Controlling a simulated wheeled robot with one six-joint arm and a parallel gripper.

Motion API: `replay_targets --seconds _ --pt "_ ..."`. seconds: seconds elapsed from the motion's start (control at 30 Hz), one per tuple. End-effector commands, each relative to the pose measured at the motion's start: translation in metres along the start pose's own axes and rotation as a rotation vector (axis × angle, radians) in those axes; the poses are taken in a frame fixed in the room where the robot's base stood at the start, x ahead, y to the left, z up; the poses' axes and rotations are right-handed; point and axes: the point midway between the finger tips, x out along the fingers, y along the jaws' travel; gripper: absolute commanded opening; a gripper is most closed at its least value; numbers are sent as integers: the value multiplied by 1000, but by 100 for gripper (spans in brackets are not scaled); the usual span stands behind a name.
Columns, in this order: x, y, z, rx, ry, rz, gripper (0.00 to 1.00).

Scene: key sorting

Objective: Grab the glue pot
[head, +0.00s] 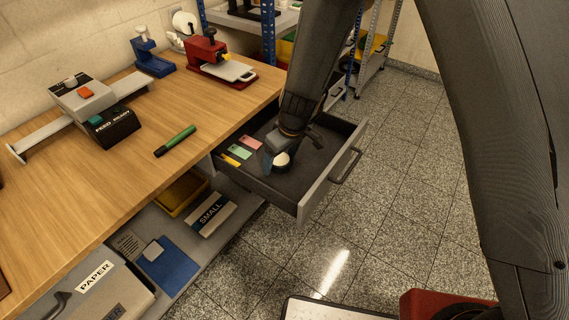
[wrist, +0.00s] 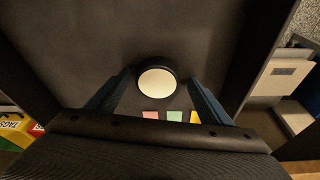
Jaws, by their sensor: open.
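The glue pot (wrist: 157,83), a small round pot with a pale top and dark rim, stands in the open drawer (head: 315,193). It also shows in the head view (head: 281,161), partly covered by my gripper. My gripper (head: 275,158) reaches down into the drawer at the pot. In the wrist view my gripper (wrist: 157,92) is open, with one blue finger on each side of the pot. Whether the fingers touch it, I cannot tell.
Pink, green and yellow cards (head: 240,150) lie in the drawer beside my gripper. The wooden bench (head: 100,185) holds a green marker (head: 175,141), a grey feed machine (head: 88,95) and a red press (head: 207,55).

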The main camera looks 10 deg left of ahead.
Motion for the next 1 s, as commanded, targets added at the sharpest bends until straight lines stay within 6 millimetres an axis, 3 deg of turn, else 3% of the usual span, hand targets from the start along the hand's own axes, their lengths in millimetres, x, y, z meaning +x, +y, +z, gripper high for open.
replay_targets --seconds 0.2,0.5,0.77,1.0 --pt "0 1 0 0 1 1 74" --pt "0 1 0 1 0 1 26" --pt "-2 1 -1 1 1 1 26" --pt "-36 1 -10 -2 4 2 26"
